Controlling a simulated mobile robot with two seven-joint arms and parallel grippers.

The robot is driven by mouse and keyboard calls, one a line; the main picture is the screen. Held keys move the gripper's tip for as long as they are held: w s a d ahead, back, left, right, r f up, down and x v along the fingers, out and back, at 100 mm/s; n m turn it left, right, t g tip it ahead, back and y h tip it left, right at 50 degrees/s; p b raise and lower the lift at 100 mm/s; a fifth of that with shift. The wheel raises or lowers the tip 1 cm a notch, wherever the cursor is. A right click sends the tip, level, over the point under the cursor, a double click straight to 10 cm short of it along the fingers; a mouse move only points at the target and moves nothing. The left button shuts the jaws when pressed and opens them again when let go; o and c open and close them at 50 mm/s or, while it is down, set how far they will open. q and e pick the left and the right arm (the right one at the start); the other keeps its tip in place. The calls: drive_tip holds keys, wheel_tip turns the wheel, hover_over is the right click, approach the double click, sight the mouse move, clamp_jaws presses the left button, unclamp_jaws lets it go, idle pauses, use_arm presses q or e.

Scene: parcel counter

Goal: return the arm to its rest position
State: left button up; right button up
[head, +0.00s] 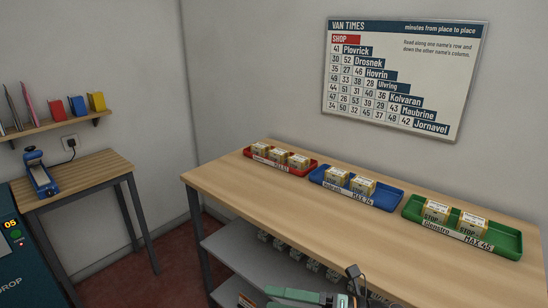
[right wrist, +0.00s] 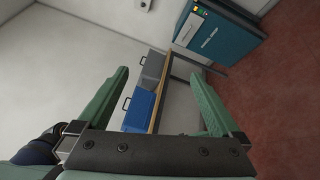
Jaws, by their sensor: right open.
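My right gripper (head: 272,298) shows in part at the bottom edge of the head view, low in front of the wooden counter (head: 225,180). Its green fingers are cut off by the frame. In the right wrist view the gripper (right wrist: 160,76) is open, its two green fingers wide apart with nothing between them. Beyond the fingers are the red floor (right wrist: 285,110) and a teal drop machine (right wrist: 218,38). My left gripper is in neither view.
Red (head: 309,168), blue (head: 393,202) and green (head: 511,240) trays holding small parcels stand along the counter's back. A grey shelf (head: 240,250) lies below. A side table (head: 85,180) bears a blue device (head: 41,178). The counter's front is clear.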

drive_tip(key=s+d+f+m+t+h+p, duration=0.1)
drive_tip(key=d+f+m+t+h, duration=0.4)
drive_tip(key=m, duration=0.7)
drive_tip(key=d+f+m+t+h, duration=0.4)
drive_tip(key=m+t, duration=0.3)
drive_tip(key=m, duration=0.5)
drive_tip(key=s+d+f+m+g+h, duration=0.3)
drive_tip(key=s+f+m, duration=0.2)
drive_tip(key=s+f, duration=0.2)
drive_tip(key=s+d+f+m+g+h+p, duration=0.1)
drive_tip(key=s+d+f+m+g+h, duration=0.2)
drive_tip(key=s+f+m, duration=0.2)
drive_tip(key=s+f, duration=0.1)
drive_tip(key=s, duration=0.2)
drive_tip(key=shift+d+f+h, duration=0.15)
drive_tip(key=shift+f+h, duration=0.15)
drive_tip(key=shift+f, duration=0.05)
